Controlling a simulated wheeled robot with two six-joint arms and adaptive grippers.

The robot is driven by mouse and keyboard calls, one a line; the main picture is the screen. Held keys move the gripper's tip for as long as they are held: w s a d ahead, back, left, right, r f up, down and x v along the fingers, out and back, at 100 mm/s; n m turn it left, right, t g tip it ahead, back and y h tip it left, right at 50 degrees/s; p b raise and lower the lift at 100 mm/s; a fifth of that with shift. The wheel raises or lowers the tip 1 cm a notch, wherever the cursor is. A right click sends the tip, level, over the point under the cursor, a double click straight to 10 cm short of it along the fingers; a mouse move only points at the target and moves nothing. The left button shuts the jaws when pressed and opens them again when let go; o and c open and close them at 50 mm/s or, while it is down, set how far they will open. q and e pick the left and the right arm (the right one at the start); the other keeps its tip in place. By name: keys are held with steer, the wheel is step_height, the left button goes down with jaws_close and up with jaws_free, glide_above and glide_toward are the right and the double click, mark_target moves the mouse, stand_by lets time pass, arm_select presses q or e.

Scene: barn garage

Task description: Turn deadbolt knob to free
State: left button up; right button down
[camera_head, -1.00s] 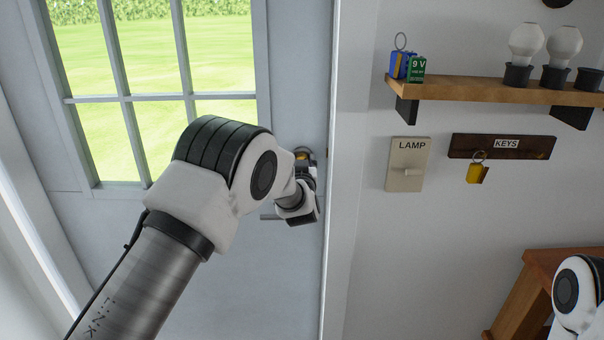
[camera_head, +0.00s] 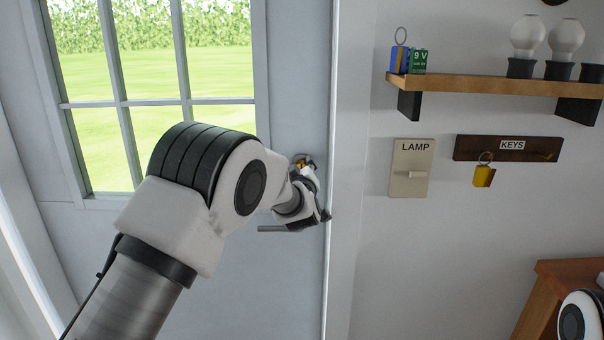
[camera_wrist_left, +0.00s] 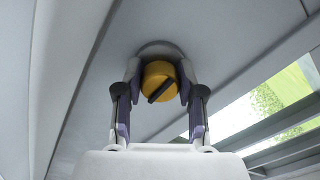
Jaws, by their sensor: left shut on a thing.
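The deadbolt knob (camera_wrist_left: 159,80) is a round yellow knob with a dark bar across its face, slanting up to the right in the left wrist view. It sits on a grey round mount on the pale door (camera_head: 225,270). My left gripper (camera_wrist_left: 159,88) is shut on the knob, one finger on each side. In the head view a bit of the knob (camera_head: 301,162) shows at the door's right edge, mostly hidden by my wrist. My right gripper is out of view; only part of my right arm shows at the lower right.
A grey lever handle (camera_head: 272,228) sticks out just below my left wrist. The door frame (camera_head: 343,240) is close on the right. Beyond it are a LAMP switch (camera_head: 410,168), a KEYS board (camera_head: 480,148) with a yellow-tagged key, and a wooden shelf (camera_head: 470,85).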

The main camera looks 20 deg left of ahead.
arm_select(q)
steer(key=shift+r, duration=0.15)
steer(key=o, duration=1.2)
steer(key=shift+c, duration=0.2)
steer(key=v, duration=0.7)
steer(key=shift+s, duration=0.3)
